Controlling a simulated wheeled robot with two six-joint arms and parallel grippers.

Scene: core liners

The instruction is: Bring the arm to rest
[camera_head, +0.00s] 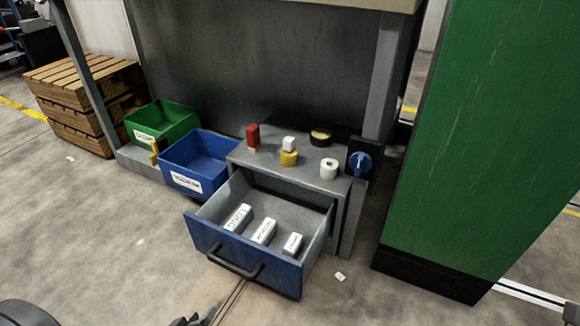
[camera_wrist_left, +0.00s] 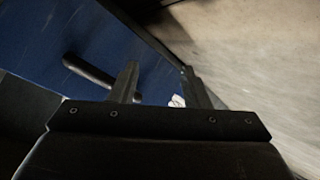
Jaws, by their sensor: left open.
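My left gripper (camera_head: 192,320) just shows at the bottom edge of the head view, in front of the open drawer and below its handle. In the left wrist view its two fingers (camera_wrist_left: 158,84) stand apart with nothing held between them. The blue drawer front (camera_wrist_left: 35,40) and its dark bar handle (camera_wrist_left: 88,70) lie beyond the fingers there. My right gripper is in neither view.
The blue-fronted drawer (camera_head: 235,257) is pulled out, with three labelled white boxes inside. The cabinet top (camera_head: 270,158) carries several small items. Blue (camera_head: 206,160) and green (camera_head: 160,122) bins stand left; a green cabinet (camera_head: 490,140) stands right.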

